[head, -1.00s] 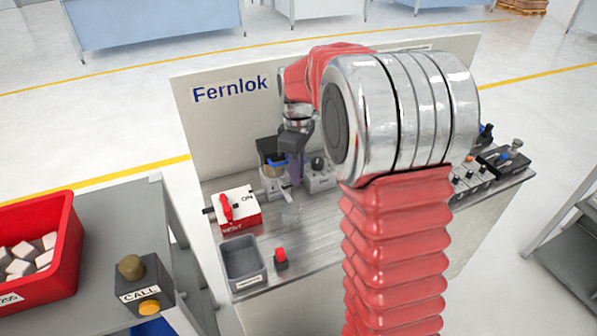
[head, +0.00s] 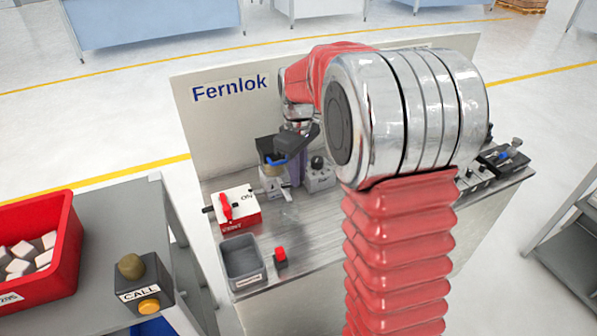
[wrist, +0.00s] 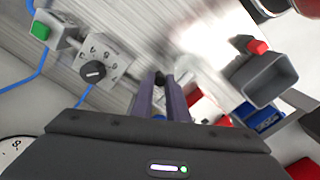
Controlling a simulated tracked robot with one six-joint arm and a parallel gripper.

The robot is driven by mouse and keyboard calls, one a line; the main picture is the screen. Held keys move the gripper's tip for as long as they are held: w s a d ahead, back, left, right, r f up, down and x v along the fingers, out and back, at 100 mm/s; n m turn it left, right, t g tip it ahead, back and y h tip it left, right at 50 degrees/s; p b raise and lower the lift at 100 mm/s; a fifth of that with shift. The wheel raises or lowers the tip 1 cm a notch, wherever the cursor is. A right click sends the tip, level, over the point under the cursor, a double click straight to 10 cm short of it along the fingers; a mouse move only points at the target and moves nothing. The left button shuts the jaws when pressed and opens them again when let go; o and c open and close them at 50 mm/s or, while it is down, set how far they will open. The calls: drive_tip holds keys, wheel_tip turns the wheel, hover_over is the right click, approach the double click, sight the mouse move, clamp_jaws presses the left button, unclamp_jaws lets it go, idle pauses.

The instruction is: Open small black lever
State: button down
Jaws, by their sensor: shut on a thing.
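My gripper (head: 296,176) is over the bench, its dark body tilted and its purple fingers pointing down. In the wrist view my gripper (wrist: 161,88) has its fingers close together on a small black lever (wrist: 160,77), of which only the dark, rounded end shows between the fingertips. The lever's base is hidden or blurred. In the head view the lever cannot be made out behind the fingers and arm.
A grey dial box (head: 320,178) stands right of the fingers. An upright panel (head: 225,125) stands behind.

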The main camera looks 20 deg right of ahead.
drive_tip(key=shift+s+a+m, duration=0.5)
drive_tip(key=shift+a+m, duration=0.05)
drive_tip(key=shift+m, duration=1.7)
drive_tip(key=shift+s+a+m, duration=0.5)
drive_tip(key=shift+a+m, duration=0.05)
drive_tip(key=shift+m, duration=1.75)
drive_tip(key=shift+s+a+m, duration=0.5)
drive_tip(key=shift+a+m, duration=0.05)
drive_tip(key=shift+m, duration=1.7)
drive_tip(key=c, duration=1.7)
unclamp_jaws()
drive_tip(key=shift+r, duration=0.1)
wheel_tip(320, 180, up, 14)
drive_tip(key=shift+f, duration=0.2)
